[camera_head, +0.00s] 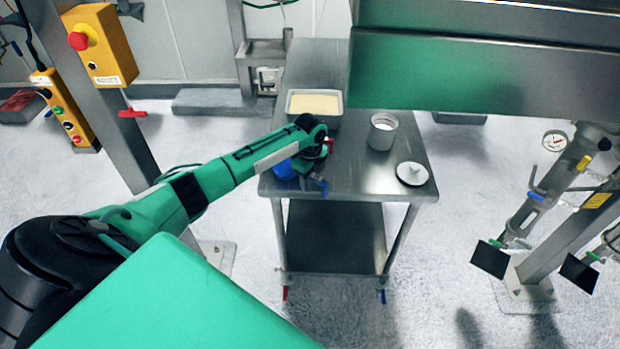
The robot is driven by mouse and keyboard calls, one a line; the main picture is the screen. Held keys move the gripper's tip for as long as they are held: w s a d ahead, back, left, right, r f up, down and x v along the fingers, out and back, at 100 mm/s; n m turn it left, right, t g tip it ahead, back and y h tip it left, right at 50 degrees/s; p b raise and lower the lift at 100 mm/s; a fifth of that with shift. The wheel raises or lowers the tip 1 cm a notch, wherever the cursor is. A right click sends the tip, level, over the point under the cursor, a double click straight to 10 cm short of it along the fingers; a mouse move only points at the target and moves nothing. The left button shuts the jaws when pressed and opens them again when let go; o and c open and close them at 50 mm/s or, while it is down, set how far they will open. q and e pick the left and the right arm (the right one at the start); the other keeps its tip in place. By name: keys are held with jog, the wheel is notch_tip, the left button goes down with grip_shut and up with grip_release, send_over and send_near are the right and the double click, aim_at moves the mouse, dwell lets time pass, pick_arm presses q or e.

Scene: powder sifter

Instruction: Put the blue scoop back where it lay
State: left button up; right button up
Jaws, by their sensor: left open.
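The blue scoop (286,170) is at the front left corner of the steel table (347,176), partly hidden by my left arm. A smaller blue piece shows just right of it, under the wrist; I cannot tell whether it is the scoop's handle. My left gripper (318,172) is low over the tabletop, right beside the scoop. It is open, but its fingers are small and largely hidden by the wrist. I cannot tell whether they touch the scoop. My right gripper is not in view.
A tray of pale powder (314,104) stands behind my wrist. A grey-white container (382,131) and a white lid with a knob (411,174) are on the table's right. The table's front middle is clear.

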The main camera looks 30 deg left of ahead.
pick_arm(q)
notch_tip(320, 180, up, 14)
jog(key=b, duration=0.3)
jog(key=shift+f, duration=0.2)
